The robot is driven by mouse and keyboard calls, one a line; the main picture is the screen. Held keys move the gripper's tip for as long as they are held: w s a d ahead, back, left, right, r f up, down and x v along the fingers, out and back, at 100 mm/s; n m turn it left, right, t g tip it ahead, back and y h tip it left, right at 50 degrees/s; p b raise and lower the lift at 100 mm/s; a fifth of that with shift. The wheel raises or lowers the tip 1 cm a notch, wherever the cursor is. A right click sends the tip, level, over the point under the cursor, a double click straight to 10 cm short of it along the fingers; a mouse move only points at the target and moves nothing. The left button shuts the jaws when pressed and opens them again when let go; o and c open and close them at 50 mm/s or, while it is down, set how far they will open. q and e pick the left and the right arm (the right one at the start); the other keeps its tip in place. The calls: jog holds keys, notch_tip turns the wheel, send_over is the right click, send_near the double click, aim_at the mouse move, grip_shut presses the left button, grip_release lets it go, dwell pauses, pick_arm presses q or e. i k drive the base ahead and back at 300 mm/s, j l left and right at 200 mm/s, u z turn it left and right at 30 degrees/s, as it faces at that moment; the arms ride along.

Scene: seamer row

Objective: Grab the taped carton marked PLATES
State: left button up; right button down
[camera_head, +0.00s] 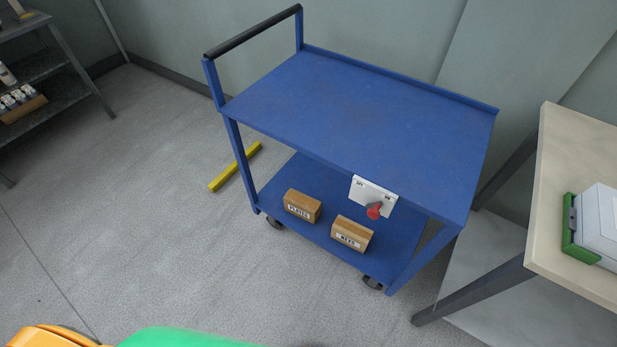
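The carton marked PLATES (301,206) is a small brown box with a white label on its front. It sits on the lower shelf (290,178) of a blue cart, left of a similar brown carton with a label (351,234) that seems to read KEYS. A gap separates the two cartons. Neither of my grippers shows in the head view.
The cart's bare upper shelf (350,110) overhangs the cartons. A white switch box with a red handle (374,196) hangs at its front edge. A beige table (570,190) stands right, a dark rack (45,70) left. A yellow bar (235,168) lies on the floor.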

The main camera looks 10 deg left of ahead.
aim_at(300, 204)
jog(key=i+j, duration=0.1)
jog(key=i, duration=0.3)
jog(key=i+j+z, duration=0.1)
jog(key=i, duration=0.25)
jog(key=i+j, duration=0.2)
jog(key=i, duration=0.2)
